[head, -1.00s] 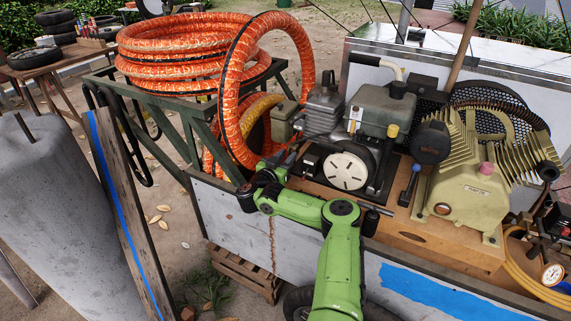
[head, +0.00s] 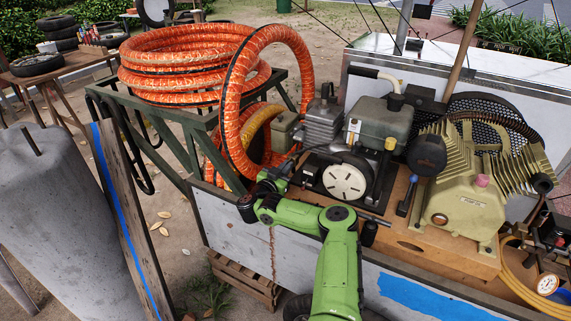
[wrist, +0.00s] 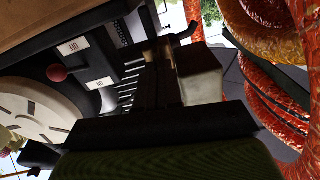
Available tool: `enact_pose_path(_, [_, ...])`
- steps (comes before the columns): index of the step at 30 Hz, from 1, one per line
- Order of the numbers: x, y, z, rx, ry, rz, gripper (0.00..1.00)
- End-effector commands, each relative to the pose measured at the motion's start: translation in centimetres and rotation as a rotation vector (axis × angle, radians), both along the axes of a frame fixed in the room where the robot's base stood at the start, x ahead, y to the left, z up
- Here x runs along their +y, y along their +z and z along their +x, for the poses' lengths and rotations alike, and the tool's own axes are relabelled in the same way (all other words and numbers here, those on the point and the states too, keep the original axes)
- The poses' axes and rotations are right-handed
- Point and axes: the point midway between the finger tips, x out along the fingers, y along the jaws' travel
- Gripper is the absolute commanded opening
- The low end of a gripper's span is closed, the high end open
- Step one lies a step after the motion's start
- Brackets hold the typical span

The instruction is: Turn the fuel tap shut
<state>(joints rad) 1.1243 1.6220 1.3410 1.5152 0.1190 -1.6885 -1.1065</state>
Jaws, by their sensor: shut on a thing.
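The small engine (head: 345,178), with a round white starter cover, sits on the cart's wooden deck. My gripper (head: 288,165) is at the left side of this engine, low by its grey cylinder. In the wrist view my gripper's dark fingers (wrist: 163,72) are close together beside the engine's black ribbed side. They are shut on a small part there, which I take to be the fuel tap; the fingers hide most of it. The white starter cover also shows in the wrist view (wrist: 35,110), with a red knob (wrist: 57,73) and two white labels near it.
An orange hose coil (head: 190,60) rests on a green frame left of the engine, and one loop hangs close to my gripper. A tan compressor (head: 465,200) stands to the right. The cart's side wall (head: 225,220) runs under my forearm.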

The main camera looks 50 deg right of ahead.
Motion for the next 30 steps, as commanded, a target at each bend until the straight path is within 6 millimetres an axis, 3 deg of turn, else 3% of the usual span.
enact_pose_path(30, [0.02,-0.26,-0.27,-0.891,0.0,0.262,0.0])
